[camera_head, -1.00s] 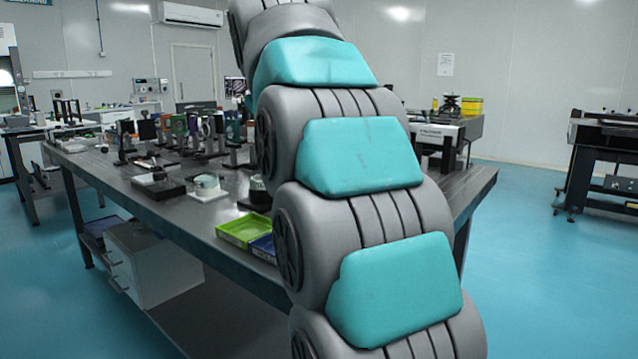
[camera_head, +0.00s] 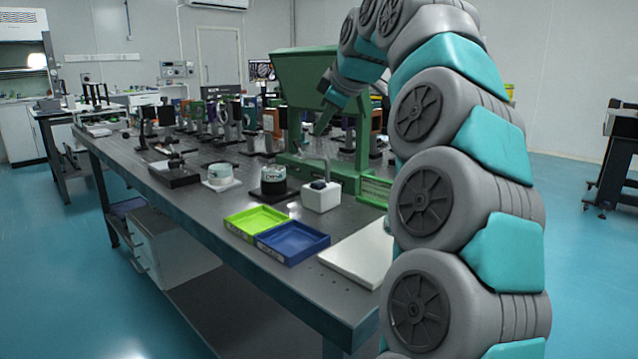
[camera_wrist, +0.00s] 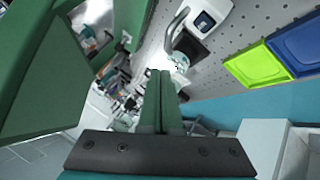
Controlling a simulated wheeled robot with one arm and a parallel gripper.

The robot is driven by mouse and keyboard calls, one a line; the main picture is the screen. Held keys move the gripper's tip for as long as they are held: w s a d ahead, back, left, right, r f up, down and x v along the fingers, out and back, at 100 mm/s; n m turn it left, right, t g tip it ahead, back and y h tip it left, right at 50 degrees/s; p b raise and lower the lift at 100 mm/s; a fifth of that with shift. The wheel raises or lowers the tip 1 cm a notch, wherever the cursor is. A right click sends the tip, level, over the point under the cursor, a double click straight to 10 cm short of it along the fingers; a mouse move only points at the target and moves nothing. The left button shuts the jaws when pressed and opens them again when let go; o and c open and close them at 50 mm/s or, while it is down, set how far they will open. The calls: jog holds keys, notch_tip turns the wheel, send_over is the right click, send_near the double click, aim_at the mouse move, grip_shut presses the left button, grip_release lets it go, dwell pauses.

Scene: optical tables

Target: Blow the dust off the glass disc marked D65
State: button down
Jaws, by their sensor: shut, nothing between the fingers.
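My gripper (camera_wrist: 160,75) is shut and empty; its two green fingers lie together in the wrist view. In the head view it hangs above the table, in front of a green machine. I cannot make out the marking D65 on anything. Two round pieces stand on the table: a pale one on a white plate (camera_head: 220,174) and a dark one with a pale top on a black base (camera_head: 273,182). A pale round piece (camera_wrist: 179,62) shows just beyond my fingertips in the wrist view. A white box with a dark top (camera_head: 320,196) and a curved metal tube stands beside them.
The green machine (camera_head: 303,75) stands close to my arm. A lime tray (camera_head: 257,222) and a blue tray (camera_head: 293,243) lie near the table's front edge, with a white slab (camera_head: 355,258) to their right. Several optical mounts crowd the far table.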

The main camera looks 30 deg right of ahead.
jog(key=b, duration=0.6)
send_over(322, 189)
jog(key=shift+w+d+f, duration=0.1)
jog(key=shift+f, duration=4.25)
jog(key=shift+f, duration=0.2)
jog(key=shift+f, duration=0.25)
jog(key=shift+f, duration=0.45)
jog(key=shift+r, duration=0.15)
jog(key=shift+r+p, duration=0.55)
jog(key=shift+r, duration=0.2)
jog(key=shift+r+p, duration=1.8)
jog(key=shift+r, duration=0.65)
